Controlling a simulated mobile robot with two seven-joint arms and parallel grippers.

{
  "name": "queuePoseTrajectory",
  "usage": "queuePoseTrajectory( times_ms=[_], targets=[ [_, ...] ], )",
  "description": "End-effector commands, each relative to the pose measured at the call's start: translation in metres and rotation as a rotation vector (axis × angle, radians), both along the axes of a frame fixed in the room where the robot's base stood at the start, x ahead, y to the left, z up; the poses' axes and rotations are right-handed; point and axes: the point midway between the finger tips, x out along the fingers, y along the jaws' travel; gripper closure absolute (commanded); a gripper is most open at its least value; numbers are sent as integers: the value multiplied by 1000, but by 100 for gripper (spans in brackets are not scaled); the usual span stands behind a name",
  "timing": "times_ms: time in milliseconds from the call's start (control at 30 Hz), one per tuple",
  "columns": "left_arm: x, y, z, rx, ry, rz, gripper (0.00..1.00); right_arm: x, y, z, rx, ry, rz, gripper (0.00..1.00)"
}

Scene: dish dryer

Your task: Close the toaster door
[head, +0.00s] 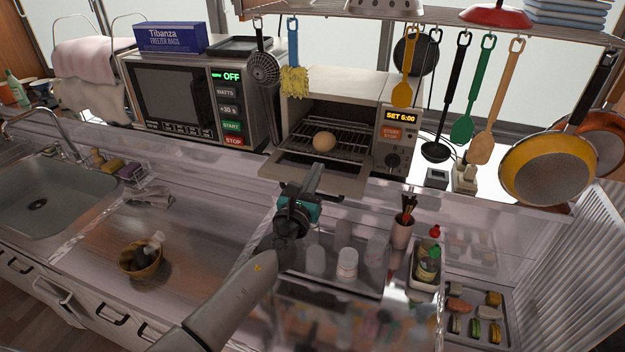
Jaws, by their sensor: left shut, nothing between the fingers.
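The toaster (352,86) stands on the shelf at the back, right of the microwave. Its door (345,182) is folded down and open, sticking out towards me. A brown egg (323,142) sits on the rack inside. My left gripper (316,168) is shut and empty. Its fingers overlap the middle of the open door in the head view. I cannot tell whether they touch the door or are above or in front of it. The gripper hides part of the door. My right gripper is not in view.
Utensils hang above and right of the toaster, including a yellow spatula (402,94) and a yellow sponge brush (294,82). The microwave (177,95) stands left. Below, a utensil cup (402,232) and a white cup (347,263) stand near my arm. The counter's middle left is mostly clear.

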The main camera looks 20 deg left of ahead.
Motion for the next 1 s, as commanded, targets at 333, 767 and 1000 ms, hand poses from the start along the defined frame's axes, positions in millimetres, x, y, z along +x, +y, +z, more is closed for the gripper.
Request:
queuePoseTrajectory(
  times_ms=[333,767,1000],
  targets=[
    [-23,-1,-6,0,0,1,100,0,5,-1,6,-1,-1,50],
    [-85,34,-23,-779,-41,228,100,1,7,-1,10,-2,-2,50],
    [-175,44,-84,-1613,-35,595,100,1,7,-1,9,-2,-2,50]
  ],
)
